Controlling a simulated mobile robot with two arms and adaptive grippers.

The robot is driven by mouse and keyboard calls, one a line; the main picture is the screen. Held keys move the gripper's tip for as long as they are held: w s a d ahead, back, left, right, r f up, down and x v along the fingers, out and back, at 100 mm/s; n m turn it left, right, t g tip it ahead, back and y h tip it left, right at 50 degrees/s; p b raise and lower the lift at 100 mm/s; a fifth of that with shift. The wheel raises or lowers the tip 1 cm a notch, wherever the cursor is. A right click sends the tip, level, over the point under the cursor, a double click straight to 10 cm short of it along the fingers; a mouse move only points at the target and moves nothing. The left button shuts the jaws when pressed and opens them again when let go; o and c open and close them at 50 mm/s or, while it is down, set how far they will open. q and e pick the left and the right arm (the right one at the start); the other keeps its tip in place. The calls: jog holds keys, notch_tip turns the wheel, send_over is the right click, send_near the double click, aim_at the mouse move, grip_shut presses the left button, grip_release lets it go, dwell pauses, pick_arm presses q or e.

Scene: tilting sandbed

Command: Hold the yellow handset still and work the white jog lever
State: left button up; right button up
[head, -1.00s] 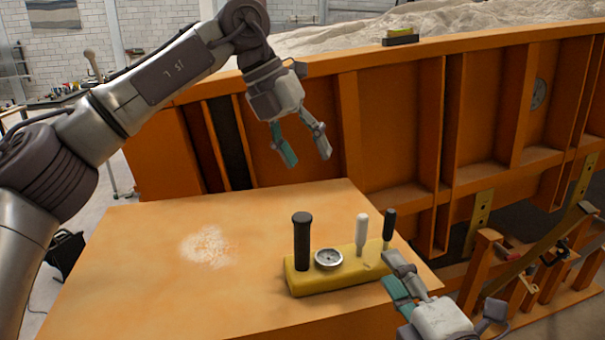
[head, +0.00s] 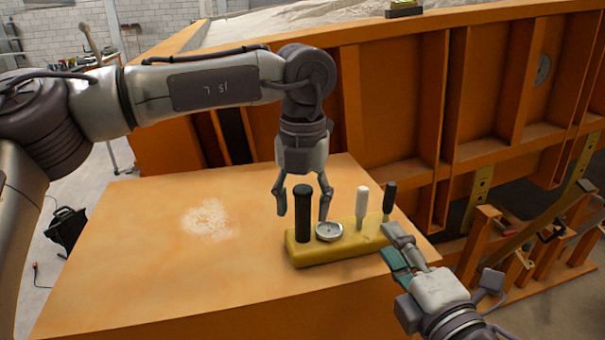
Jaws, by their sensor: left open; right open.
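The yellow handset (head: 340,248) lies on the orange table. It carries a thick black grip (head: 302,215) at its left end, a round gauge (head: 329,231), the white jog lever (head: 361,208) and a thinner black lever (head: 389,202) at its right end. My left gripper (head: 302,206) points down, open, its fingers on either side of the black grip in the picture; I cannot tell whether they touch it. My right gripper (head: 390,252) is open at the handset's right end, in front of it, and hides part of that end.
The orange tabletop (head: 130,255) is clear on the left except for a pale sandy patch (head: 209,219). The orange ribbed wall of the sandbed (head: 400,110) stands behind the table. A small dark-and-yellow item (head: 404,9) sits on its rim.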

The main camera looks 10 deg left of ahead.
aim_at(302, 221)
pick_arm(q)
jog(key=shift+f, duration=1.9)
grip_shut()
